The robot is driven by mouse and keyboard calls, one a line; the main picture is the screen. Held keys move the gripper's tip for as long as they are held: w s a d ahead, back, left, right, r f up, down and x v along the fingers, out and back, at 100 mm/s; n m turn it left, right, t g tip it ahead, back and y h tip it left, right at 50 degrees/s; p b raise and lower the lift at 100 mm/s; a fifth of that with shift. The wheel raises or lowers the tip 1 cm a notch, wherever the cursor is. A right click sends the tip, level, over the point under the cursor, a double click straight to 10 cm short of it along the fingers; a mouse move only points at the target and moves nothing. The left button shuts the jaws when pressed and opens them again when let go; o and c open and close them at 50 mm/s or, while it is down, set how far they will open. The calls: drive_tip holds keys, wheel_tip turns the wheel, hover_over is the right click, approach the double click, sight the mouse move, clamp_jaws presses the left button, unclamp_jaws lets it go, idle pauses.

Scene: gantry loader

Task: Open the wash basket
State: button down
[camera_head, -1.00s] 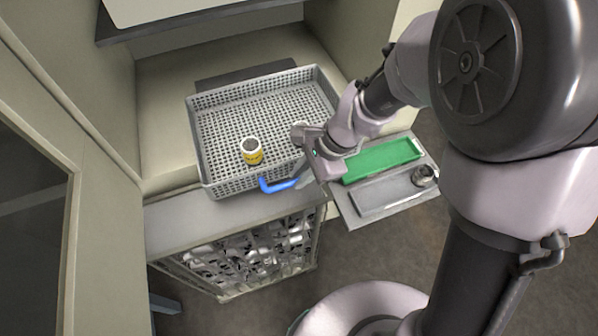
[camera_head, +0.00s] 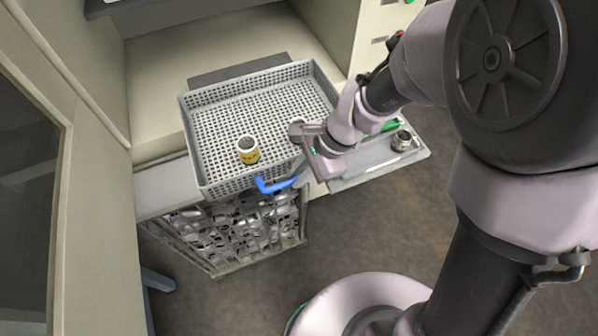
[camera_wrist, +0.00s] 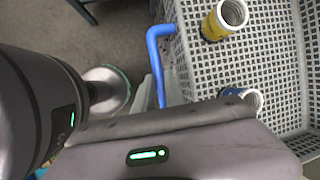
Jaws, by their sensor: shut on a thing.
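The wash basket (camera_head: 192,150) is a grey perforated open-topped tray on the machine's ledge, its front edge overhanging the ledge. A blue handle (camera_head: 272,186) sticks out at its front; it also shows in the wrist view (camera_wrist: 153,50). My gripper (camera_head: 298,178) is shut on this handle at its right end, just outside the basket's front wall. The fingertips are mostly hidden in both views. A hollow cylinder with a yellow band (camera_head: 248,150) stands in the basket. A second cylinder, with a blue band (camera_wrist: 240,98), is partly hidden by my gripper.
A side tray (camera_head: 374,163) with a green panel and a small metal part (camera_head: 402,141) lies right of the basket, partly behind my arm. A wire crate (camera_head: 240,236) of metal parts stands below the ledge. The cabinet door (camera_head: 90,215) is at left. Floor is clear in front.

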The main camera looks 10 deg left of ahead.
drive_tip(key=c, duration=1.4)
unclamp_jaws()
drive_tip(key=p+v, duration=0.5)
drive_tip(key=v, duration=1.2)
drive_tip(key=shift+r+p, duration=0.2)
drive_tip(key=shift+p, duration=0.1)
drive_tip(key=shift+w, duration=0.1)
drive_tip(key=s+d+f+n+t+h+b, duration=0.3)
drive_tip(key=s+d+f+n+t+b, duration=0.3)
drive_tip(key=s+b, duration=0.4)
drive_tip(key=d+f+b, duration=0.1)
drive_tip(key=d+b, duration=0.1)
drive_tip(key=b, duration=0.3)
drive_tip(key=shift+d+n, duration=0.4)
